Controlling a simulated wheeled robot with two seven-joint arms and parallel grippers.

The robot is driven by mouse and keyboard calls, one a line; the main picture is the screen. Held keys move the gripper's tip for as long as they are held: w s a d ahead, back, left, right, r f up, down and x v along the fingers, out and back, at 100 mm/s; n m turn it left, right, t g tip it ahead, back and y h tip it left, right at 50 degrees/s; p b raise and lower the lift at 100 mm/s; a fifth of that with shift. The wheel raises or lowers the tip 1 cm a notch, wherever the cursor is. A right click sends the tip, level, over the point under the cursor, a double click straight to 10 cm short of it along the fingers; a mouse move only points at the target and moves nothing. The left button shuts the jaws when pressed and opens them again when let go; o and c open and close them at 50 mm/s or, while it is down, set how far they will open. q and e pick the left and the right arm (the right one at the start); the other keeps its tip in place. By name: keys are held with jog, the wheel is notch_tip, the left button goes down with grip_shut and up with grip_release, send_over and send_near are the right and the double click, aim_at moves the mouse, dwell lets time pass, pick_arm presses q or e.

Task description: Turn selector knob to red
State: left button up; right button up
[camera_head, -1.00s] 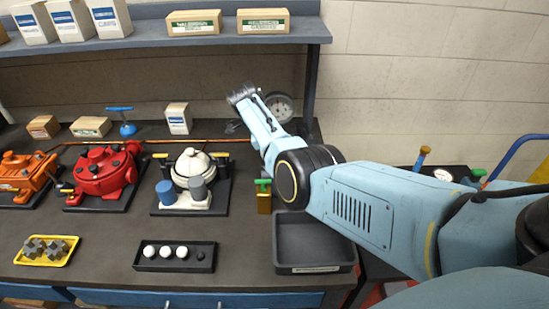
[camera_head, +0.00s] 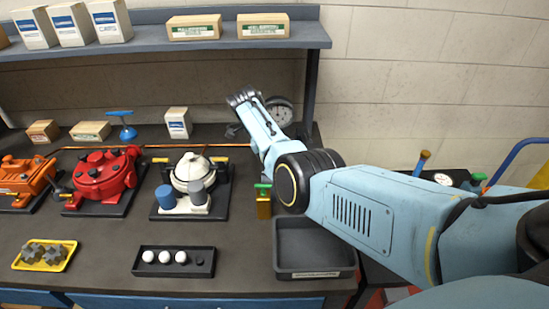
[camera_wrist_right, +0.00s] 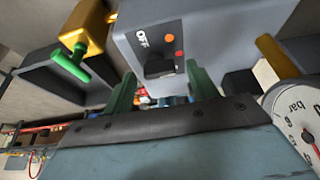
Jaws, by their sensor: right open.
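In the right wrist view a grey selector box (camera_wrist_right: 215,35) fills the top middle. Its dark panel carries the word OFF, an orange mark (camera_wrist_right: 169,38) and a red mark (camera_wrist_right: 179,54). A black selector knob (camera_wrist_right: 158,66) sits below OFF. My right gripper (camera_wrist_right: 160,76) is open, with one green finger on each side of the knob; I cannot tell whether either touches it. In the head view my right gripper (camera_head: 243,97) is at the back of the bench, left of the gauge. The selector box is not clear there. My left gripper is not in view.
A gold valve with a green handle (camera_head: 263,203) and a dark tray (camera_head: 315,273) lie below my arm. A red motor (camera_head: 104,176) and white motor (camera_head: 194,180) stand left.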

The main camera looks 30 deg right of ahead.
jog(key=b+v, duration=0.1)
jog(key=v, duration=1.2)
jog(key=shift+r+b, duration=0.25)
jog(key=shift+b, duration=0.1)
